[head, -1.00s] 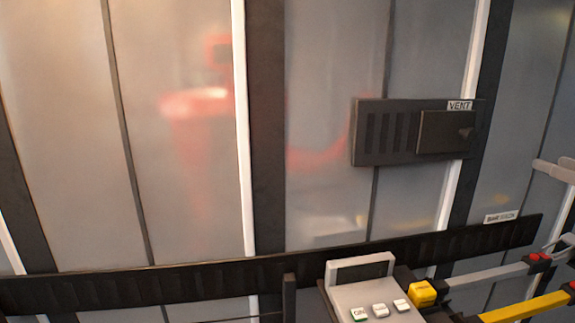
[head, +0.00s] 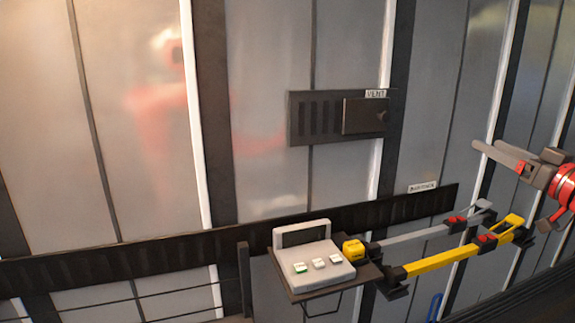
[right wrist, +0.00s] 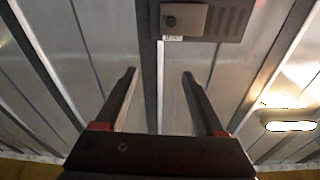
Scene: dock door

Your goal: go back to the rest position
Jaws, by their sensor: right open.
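My right gripper (head: 508,158) is at the right side of the head view, in front of the door panels and above the yellow bar. In the right wrist view its two dark fingers (right wrist: 158,85) stand wide apart with nothing between them. The vent (head: 318,118) is a dark slatted plate with a sliding cover, fixed to the door; it also shows at the top of the right wrist view (right wrist: 212,18). My left gripper is not in view.
A grey control box (head: 312,268) with several buttons and a handle sits on a small shelf, with a yellow block (head: 354,250) beside it. A grey bar (head: 415,240) and a yellow bar (head: 440,261) with red parts reach right. A dark rail (head: 130,254) crosses the door.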

